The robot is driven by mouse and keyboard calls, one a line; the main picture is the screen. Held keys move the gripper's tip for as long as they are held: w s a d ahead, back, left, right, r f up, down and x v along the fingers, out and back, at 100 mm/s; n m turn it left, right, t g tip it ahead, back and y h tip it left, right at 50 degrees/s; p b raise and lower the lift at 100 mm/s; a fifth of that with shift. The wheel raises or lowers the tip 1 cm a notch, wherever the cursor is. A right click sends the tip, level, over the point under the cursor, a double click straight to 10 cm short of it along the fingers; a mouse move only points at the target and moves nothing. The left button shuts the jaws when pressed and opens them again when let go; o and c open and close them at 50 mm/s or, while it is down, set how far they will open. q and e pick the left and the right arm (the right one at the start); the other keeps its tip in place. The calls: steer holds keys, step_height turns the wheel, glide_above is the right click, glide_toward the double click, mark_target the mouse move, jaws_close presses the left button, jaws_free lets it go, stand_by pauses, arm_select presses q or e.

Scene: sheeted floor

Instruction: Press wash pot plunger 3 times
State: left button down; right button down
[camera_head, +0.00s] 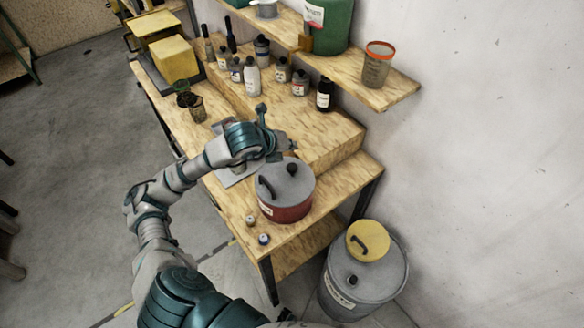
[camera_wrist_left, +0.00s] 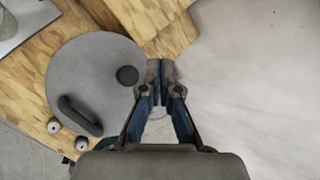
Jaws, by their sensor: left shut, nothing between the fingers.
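The wash pot (camera_head: 285,206) is a round red pot with a grey lid, near the front end of the wooden bench. Its lid carries a curved dark handle and a dark round plunger knob (camera_head: 292,169). In the left wrist view the lid (camera_wrist_left: 85,70) fills the left side, with the plunger knob (camera_wrist_left: 127,75) just left of my fingertips. My left gripper (camera_head: 288,148) is shut and empty, above the far side of the lid. It also shows in the left wrist view (camera_wrist_left: 160,72), beside the knob; contact is not visible. My right gripper is out of view.
Two small round items (camera_head: 263,239) lie by the pot at the bench's near edge. Several bottles (camera_head: 252,76) stand on the raised step behind. A grey bin (camera_head: 342,295) with a yellow lid stands on the floor at right, near the white wall.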

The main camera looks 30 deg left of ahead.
mark_target(290, 168)
arm_select(q)
step_height(290, 168, down, 5)
steer(key=b, duration=0.3)
steer(key=shift+f, duration=0.2)
steer(key=shift+f+b, duration=0.4)
steer(key=shift+b, duration=0.2)
steer(key=shift+r, duration=0.1)
stand_by(0.5)
steer(key=shift+f+b, duration=0.4)
steer(key=shift+b, duration=0.15)
steer(key=shift+s, duration=0.1)
